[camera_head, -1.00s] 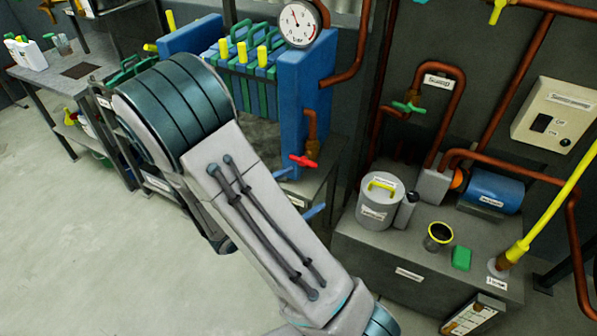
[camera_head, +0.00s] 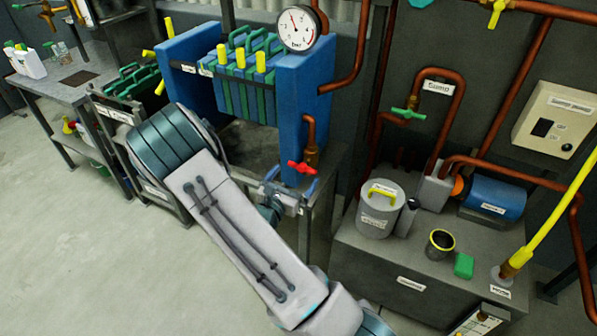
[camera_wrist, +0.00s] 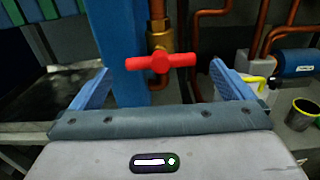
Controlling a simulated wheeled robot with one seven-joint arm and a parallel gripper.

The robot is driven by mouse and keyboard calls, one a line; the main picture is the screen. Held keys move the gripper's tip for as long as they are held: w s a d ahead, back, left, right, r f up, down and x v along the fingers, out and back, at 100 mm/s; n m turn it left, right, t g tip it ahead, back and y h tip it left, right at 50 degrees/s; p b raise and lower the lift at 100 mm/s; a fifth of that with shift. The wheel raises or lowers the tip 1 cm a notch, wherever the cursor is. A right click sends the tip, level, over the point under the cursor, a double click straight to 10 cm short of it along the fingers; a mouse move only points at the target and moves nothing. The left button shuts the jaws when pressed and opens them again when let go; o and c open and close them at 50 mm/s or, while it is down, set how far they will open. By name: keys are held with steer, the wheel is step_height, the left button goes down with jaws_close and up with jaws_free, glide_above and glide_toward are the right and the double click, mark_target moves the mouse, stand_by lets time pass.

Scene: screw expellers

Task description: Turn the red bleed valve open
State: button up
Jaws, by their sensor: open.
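The red bleed valve (camera_head: 301,167) is a small red T-shaped handle on a brass fitting at the lower right of the blue press frame. In the wrist view the red handle (camera_wrist: 161,62) lies crosswise, roughly level, in front of the copper and brass pipe. My gripper (camera_head: 289,187) is open just below and in front of the handle. In the wrist view my gripper's two blue fingers (camera_wrist: 160,78) stand wide apart, one on each side of the handle. I see no clear contact with it.
The blue press frame (camera_head: 302,105) with green plates stands behind my arm, with a pressure gauge (camera_head: 297,27) on top. Open floor lies at the left.

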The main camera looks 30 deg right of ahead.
mark_target(301, 168)
steer(key=shift+x, duration=1.7)
steer(key=c, duration=0.9)
